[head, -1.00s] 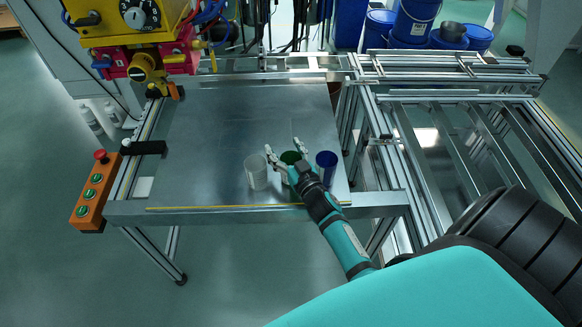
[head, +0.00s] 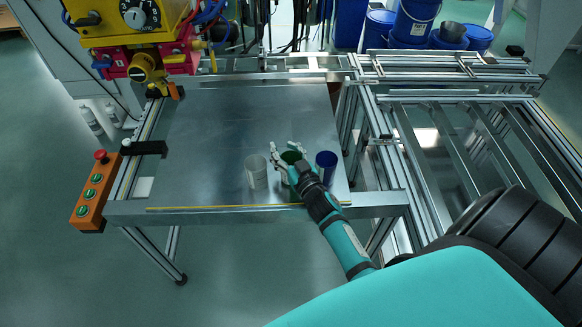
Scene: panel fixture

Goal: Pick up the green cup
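The green cup (head: 291,157) stands on the metal table (head: 215,130) between a clear whitish cup (head: 256,172) and a blue cup (head: 326,168). My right gripper (head: 286,148) reaches in from the front right. Its two fingers lie on either side of the green cup and look closed against it. The gripper's body hides the lower part of the cup, and the cup seems to rest on the table still. My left gripper is not in view.
The clear and blue cups stand close on either side of my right gripper. The table's back and left are bare. An orange button box (head: 95,192) is at the table's left edge. A yellow and red machine (head: 140,35) hangs at the upper left.

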